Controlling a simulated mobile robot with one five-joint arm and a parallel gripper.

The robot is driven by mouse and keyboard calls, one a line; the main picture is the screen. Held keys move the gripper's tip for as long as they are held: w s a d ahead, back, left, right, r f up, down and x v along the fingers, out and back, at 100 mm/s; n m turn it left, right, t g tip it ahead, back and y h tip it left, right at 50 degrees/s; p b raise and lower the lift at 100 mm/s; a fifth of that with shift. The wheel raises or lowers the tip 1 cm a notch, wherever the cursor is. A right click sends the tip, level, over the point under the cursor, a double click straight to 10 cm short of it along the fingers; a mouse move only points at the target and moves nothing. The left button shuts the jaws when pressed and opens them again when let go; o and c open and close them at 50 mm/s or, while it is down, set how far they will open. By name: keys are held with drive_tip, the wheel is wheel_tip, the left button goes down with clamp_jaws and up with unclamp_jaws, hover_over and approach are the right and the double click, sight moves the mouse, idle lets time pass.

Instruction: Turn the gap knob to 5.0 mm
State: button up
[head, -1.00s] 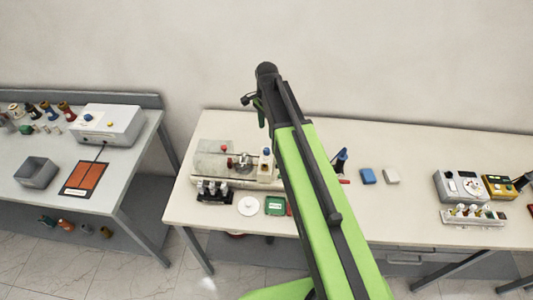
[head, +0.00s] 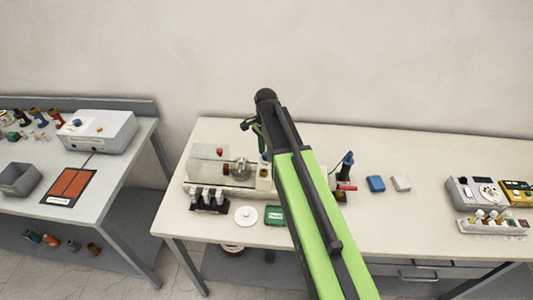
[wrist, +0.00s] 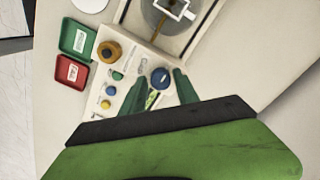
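The test rig (head: 206,172) with a clear cover stands on the right-hand bench. In the wrist view its pale panel (wrist: 130,70) carries a blue round knob (wrist: 161,78), an orange-brown knob (wrist: 109,52) and small coloured buttons. I cannot read a scale or tell which knob is the gap knob. My gripper (wrist: 160,73) is open, with its green fingers apart and the blue knob showing between their tips. I cannot tell whether they touch it. In the head view my gripper (head: 252,127) is above the rig, and my arm hides the panel.
A green tray (wrist: 77,38) and a red tray (wrist: 71,72) lie beside the panel. A white disc (head: 246,215) and a black rack (head: 209,204) sit in front of the rig. Blue (head: 376,184) and white (head: 401,182) blocks lie to the right on clear bench.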

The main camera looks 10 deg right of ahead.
clamp_jaws()
drive_tip(key=shift+d, duration=0.15)
drive_tip(key=shift+n, duration=2)
drive_tip(key=n, duration=0.5)
drive_tip(key=shift+s+n, duration=0.1)
drive_tip(key=shift+n, duration=0.2)
drive_tip(key=n, duration=0.4)
drive_tip(key=shift+n, duration=2.3)
